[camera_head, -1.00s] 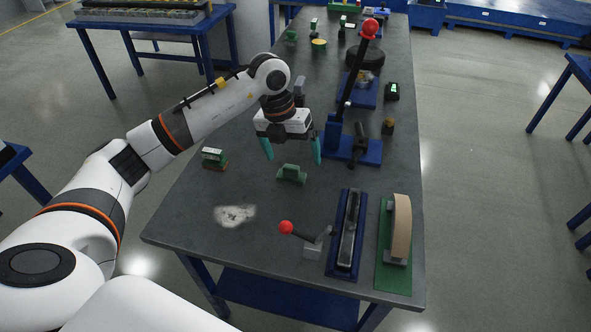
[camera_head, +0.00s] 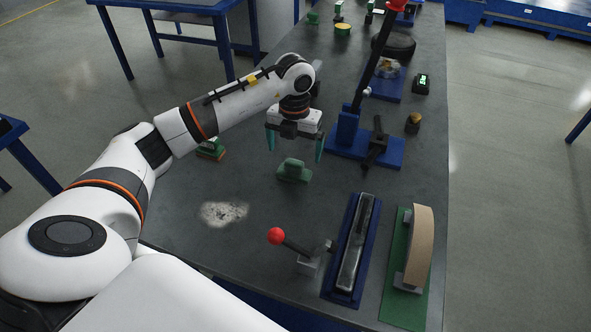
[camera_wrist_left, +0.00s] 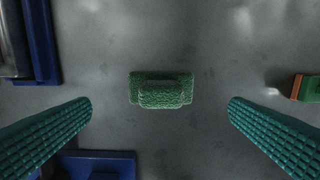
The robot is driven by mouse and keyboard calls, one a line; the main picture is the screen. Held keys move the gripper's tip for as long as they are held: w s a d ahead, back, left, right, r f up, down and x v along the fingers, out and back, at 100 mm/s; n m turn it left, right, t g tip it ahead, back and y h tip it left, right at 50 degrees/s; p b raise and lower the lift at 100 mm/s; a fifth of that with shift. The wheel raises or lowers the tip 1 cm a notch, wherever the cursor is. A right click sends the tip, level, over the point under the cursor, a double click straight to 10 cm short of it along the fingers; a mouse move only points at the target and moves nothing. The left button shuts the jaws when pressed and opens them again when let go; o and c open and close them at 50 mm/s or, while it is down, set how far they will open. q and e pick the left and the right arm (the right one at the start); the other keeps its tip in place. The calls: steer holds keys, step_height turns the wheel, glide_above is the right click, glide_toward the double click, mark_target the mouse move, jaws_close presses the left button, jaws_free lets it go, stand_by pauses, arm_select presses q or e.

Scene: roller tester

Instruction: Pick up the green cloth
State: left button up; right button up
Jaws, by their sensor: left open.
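The green cloth (camera_head: 293,171) is a small folded bundle with a raised middle, lying on the grey table. In the left wrist view the cloth (camera_wrist_left: 161,90) lies near the picture's centre, between the two teal fingers but beyond their tips. My left gripper (camera_head: 295,155) is open and points down above the cloth, with a finger on either side. It appears empty and apart from the cloth. My right gripper is not in view.
A red-knobbed lever (camera_head: 276,236), a blue-based bar (camera_head: 356,250) and a green-based curved piece (camera_head: 419,250) stand at the front right. A blue lever press (camera_head: 347,135) stands right of the gripper. A pale stain (camera_head: 224,213) marks clear table at left.

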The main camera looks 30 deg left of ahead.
mark_target(294, 162)
arm_select(q)
step_height(294, 162, down, 2)
steer(key=shift+s+f, duration=0.1)
steer(key=shift+s, duration=0.05)
steer(key=shift+f+p, duration=0.4)
steer(key=shift+f, duration=0.2)
step_height(294, 162, down, 4)
steer(key=shift+r+p, duration=0.2)
steer(key=shift+p, duration=0.45)
steer(key=shift+w+f, duration=0.2)
steer(key=shift+f, duration=0.35)
steer(key=c, duration=0.9)
steer(key=shift+r, duration=0.1)
step_height(294, 162, up, 10)
steer(key=shift+f+b, duration=0.1)
steer(key=shift+b, duration=0.9)
